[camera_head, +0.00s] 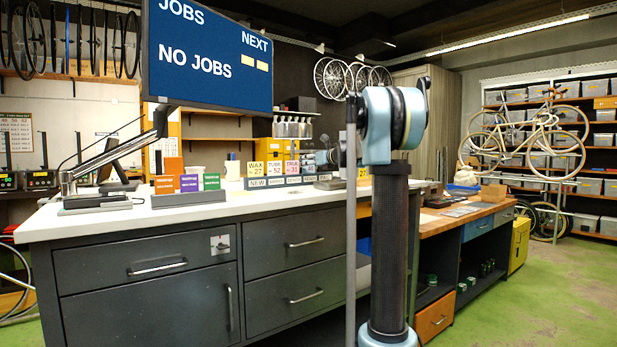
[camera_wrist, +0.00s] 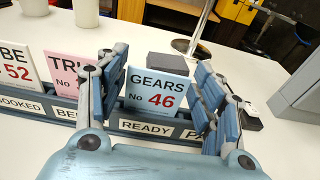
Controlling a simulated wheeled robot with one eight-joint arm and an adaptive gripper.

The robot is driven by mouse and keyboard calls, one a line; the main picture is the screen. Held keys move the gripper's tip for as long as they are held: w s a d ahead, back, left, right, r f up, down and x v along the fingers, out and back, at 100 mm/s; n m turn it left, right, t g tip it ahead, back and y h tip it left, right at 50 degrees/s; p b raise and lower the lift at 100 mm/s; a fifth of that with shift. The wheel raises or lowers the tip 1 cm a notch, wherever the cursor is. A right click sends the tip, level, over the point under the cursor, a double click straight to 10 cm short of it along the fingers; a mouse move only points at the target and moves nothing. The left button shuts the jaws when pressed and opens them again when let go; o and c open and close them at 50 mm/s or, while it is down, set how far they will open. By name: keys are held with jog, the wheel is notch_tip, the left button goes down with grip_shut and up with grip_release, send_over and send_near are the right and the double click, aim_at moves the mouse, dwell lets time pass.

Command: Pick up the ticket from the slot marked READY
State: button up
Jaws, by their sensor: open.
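The ticket (camera_wrist: 157,93), pale blue and reading GEARS No 46, stands upright in the rack (camera_wrist: 112,121) above the label READY (camera_wrist: 146,128). My gripper (camera_wrist: 162,66) is open, with one finger on each side of this ticket in the wrist view. The left finger overlaps the edge of a pink ticket (camera_wrist: 73,70) in the picture. I cannot tell whether either finger touches the GEARS ticket.
A white ticket (camera_wrist: 14,68) with number 52 stands at the left of the rack. A dark block (camera_wrist: 168,65) and a round metal base (camera_wrist: 190,48) lie behind. A grey box (camera_wrist: 300,100) is at the right. The screen (camera_head: 207,55) reads NO JOBS. White counter (camera_head: 100,222) in front is clear.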

jog(key=c, duration=0.4)
